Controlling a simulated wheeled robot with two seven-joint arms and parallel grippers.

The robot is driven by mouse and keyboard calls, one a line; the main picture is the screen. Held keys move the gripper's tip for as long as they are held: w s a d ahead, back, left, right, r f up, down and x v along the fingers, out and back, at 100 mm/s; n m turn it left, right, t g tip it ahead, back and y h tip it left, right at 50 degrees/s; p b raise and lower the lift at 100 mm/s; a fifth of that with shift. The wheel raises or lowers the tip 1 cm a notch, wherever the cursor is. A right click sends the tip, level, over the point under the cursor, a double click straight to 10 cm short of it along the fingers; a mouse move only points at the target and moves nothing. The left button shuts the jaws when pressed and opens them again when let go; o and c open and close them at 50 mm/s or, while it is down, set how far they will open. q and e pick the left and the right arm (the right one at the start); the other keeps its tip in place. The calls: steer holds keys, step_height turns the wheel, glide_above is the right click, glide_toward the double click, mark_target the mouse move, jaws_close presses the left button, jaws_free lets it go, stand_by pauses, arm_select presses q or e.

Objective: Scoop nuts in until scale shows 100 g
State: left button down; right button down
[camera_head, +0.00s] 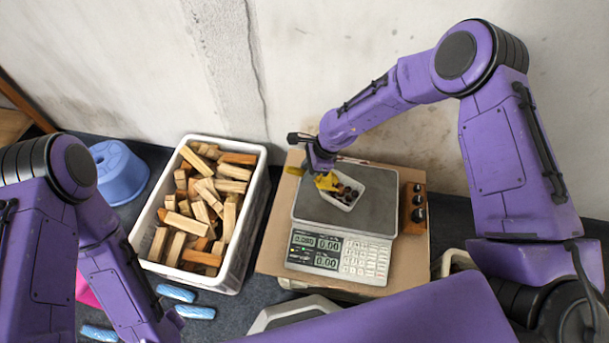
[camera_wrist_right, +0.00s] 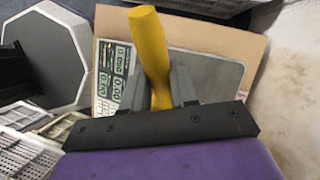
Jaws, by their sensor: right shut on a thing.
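My right gripper (camera_head: 322,172) is shut on the yellow scoop (camera_head: 328,182), at the left edge of a small white tray (camera_head: 361,184) holding some dark brown nuts (camera_head: 348,191). The tray stands on the grey plate of the scale (camera_head: 378,211). In the right wrist view, the fingers (camera_wrist_right: 172,88) clasp the scoop's yellow handle (camera_wrist_right: 151,48); the scoop's bowl is hidden there. The scale's display (camera_head: 315,249) is lit, and its left field seems to read about 0.080, though the digits are small. My left arm shows at the left, but its gripper is out of view.
The scale stands on a cardboard-topped surface (camera_head: 273,250), with a wooden block with black knobs (camera_head: 413,207) at its right. A white crate of wood pieces (camera_head: 238,262) and a blue stool (camera_head: 118,172) stand to the left. A wall (camera_head: 330,60) closes the back.

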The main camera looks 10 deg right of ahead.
mark_target(295, 175)
steer(key=shift+d+r+y+b, duration=0.6)
steer(key=shift+y+b, duration=0.1)
steer(key=shift+d+r, duration=0.2)
steer(key=shift+s+d+r+y, duration=0.15)
steer(key=shift+d+r+y, duration=0.15)
steer(key=shift+d+y, duration=0.3)
steer(key=shift+a+r+p, duration=0.1)
steer(key=shift+a+p, duration=0.25)
steer(key=shift+p, duration=0.25)
steer(key=a+f+h+p, duration=0.1)
steer(key=a+h+p, duration=0.1)
steer(key=p, duration=0.1)
steer(key=shift+a+f+h, duration=0.1)
steer(key=shift+f+h, duration=0.2)
steer(key=shift+f, duration=0.05)
steer(key=a+h, duration=0.1)
steer(key=h, duration=0.1)
steer(key=a+h, duration=0.1)
steer(key=h, duration=0.1)
steer(key=a+f+h+b, duration=0.1)
steer(key=h, duration=0.1)
steer(key=shift+w+a+g+h, duration=0.2)
steer(key=shift+w+g+h, duration=0.1)
steer(key=shift+h, duration=0.1)
